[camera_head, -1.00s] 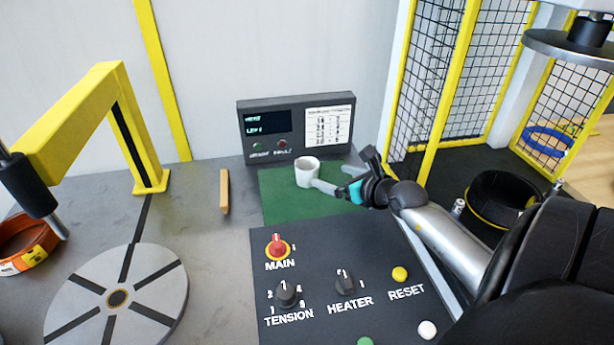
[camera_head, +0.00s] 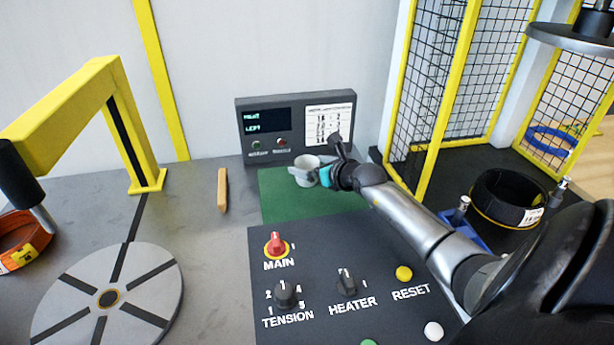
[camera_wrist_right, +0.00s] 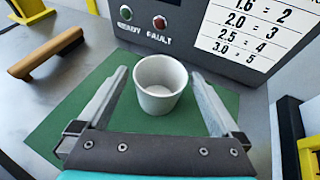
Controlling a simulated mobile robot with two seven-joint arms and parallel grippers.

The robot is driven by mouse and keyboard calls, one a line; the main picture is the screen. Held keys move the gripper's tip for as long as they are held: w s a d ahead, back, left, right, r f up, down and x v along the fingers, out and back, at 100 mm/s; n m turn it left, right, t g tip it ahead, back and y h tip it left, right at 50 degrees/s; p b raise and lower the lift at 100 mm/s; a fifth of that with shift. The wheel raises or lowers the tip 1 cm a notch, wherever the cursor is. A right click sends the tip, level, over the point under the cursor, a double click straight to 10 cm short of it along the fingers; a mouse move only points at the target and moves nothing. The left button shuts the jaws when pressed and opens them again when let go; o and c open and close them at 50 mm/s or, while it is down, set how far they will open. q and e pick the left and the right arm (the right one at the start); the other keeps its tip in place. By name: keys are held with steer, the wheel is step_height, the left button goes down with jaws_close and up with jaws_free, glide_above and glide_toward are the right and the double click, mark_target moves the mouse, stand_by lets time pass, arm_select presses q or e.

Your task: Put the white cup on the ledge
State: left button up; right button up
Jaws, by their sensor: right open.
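The white cup (camera_head: 304,168) stands upright on the green mat (camera_head: 283,208), in front of the dark display box. My right gripper (camera_head: 308,174) is at the cup, and its fingers partly cover it in the head view. In the right wrist view the cup (camera_wrist_right: 160,84) is empty and sits between the two open fingers of the gripper (camera_wrist_right: 160,98), with a gap on each side. My left gripper is not in view. I cannot tell which surface is the ledge.
The display box (camera_head: 296,127) stands just behind the cup. A wooden-handled bar (camera_head: 222,190) lies left of the mat. The control panel (camera_head: 320,262) with knobs is in front. A yellow frame (camera_head: 135,130) and round plate (camera_head: 108,298) are at left.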

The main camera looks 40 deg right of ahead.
steer(key=shift+b+x, duration=0.4)
steer(key=shift+x, duration=0.6)
steer(key=c, duration=1.4)
